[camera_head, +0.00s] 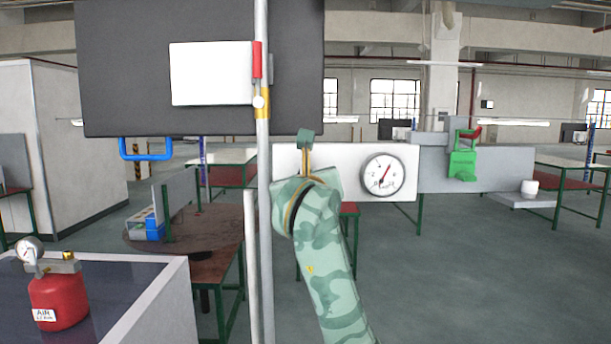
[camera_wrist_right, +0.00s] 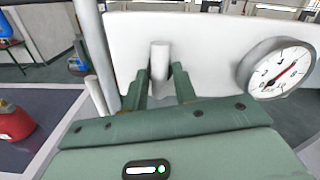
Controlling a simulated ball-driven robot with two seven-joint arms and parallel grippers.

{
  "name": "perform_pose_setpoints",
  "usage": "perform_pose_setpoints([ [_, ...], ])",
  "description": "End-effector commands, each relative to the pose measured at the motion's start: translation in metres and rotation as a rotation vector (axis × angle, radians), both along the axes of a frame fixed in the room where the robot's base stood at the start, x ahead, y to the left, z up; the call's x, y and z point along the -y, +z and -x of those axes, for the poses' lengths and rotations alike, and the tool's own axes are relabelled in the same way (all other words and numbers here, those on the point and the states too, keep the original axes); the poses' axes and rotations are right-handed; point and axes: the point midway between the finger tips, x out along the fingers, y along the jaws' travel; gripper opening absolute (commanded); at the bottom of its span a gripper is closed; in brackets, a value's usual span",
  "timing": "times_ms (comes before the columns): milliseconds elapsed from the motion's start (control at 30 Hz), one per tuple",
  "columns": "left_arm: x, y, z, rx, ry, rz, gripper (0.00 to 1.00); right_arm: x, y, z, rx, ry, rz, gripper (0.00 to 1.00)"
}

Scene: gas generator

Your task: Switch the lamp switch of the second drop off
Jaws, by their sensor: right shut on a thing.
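My right gripper (camera_head: 306,142) comes up from below in the head view and reaches a white panel (camera_head: 345,163). In the wrist view the green fingers of my right gripper (camera_wrist_right: 161,80) are shut on a short white lever (camera_wrist_right: 160,54) in front of the panel (camera_wrist_right: 212,50). I cannot tell for sure whether this lever is the lamp switch of the second drop. In the head view my gripper hides the lever. A round gauge (camera_head: 389,177) is on the panel, right of my gripper; it also shows in the wrist view (camera_wrist_right: 276,69). My left gripper is not in view.
A grey vertical pole (camera_head: 263,220) with a red handle (camera_head: 257,60) stands just left of my arm. A dark board (camera_head: 120,60) hangs at upper left. A green valve (camera_head: 462,164) is right of the gauge. A red air tank (camera_head: 58,300) stands at lower left.

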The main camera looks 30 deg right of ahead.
Motion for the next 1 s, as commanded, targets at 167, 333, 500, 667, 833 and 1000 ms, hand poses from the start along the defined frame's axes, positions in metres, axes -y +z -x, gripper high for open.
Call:
perform_pose_setpoints([
  [167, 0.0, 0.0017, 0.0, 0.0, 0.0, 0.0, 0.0, -0.0003, -0.0013, -0.0004, -0.016, 0.001, 0.02, 0.05],
  [333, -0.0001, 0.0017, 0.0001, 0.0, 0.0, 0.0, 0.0, -0.0004, -0.0015, -0.0005, -0.019, 0.001, 0.024, 0.05],
  [500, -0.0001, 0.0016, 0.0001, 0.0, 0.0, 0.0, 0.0, -0.0003, -0.0015, -0.0004, -0.017, 0.001, 0.023, 0.05],
  [667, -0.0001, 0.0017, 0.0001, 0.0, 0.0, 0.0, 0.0, -0.0002, -0.0012, -0.0004, -0.017, 0.001, 0.023, 0.5],
  [833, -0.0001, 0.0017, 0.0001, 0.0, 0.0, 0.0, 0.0, -0.0002, -0.0007, -0.0002, -0.015, 0.001, 0.022, 0.5],
  [1000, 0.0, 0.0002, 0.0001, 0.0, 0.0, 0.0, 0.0, -0.0035, -0.0004, 0.0045, -0.012, 0.001, 0.023, 0.5],
])
